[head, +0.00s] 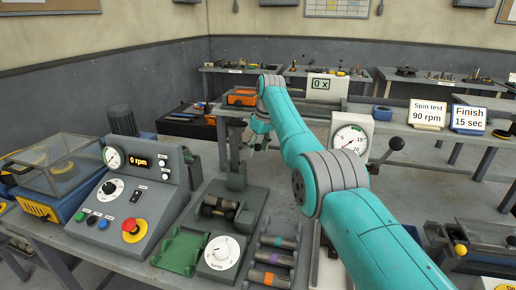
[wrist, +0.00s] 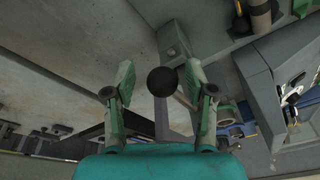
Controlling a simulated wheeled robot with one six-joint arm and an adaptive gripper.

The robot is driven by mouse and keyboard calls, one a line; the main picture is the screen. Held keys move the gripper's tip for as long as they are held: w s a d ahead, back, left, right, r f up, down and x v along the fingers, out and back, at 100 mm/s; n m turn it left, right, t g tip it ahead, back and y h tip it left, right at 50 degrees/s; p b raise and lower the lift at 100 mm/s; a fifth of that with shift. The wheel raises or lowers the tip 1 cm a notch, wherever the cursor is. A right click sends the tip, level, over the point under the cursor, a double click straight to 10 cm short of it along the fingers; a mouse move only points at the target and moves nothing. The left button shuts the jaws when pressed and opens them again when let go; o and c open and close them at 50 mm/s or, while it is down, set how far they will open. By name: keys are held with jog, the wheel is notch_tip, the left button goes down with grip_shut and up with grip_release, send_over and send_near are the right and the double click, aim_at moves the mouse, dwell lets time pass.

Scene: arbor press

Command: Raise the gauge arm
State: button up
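In the wrist view, a black ball knob (wrist: 162,81) shows between my gripper's (wrist: 160,80) two fingertips, with clear gaps on both sides. My gripper is open and holds nothing. I cannot tell how deep the knob sits between the fingers. In the head view, my gripper is mostly hidden behind my teal arm, beside a grey upright stand (head: 236,155). A dark roller (head: 219,207) lies on the fixture at the stand's foot.
A control console (head: 145,190) with an rpm display and red stop button stands left. A green tray (head: 183,250), a white dial (head: 221,252) and several cylinders (head: 273,262) sit in front. A dial gauge (head: 350,138) and a black-knobbed lever (head: 385,155) are right of my arm.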

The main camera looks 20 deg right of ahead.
jog(key=v, duration=1.2)
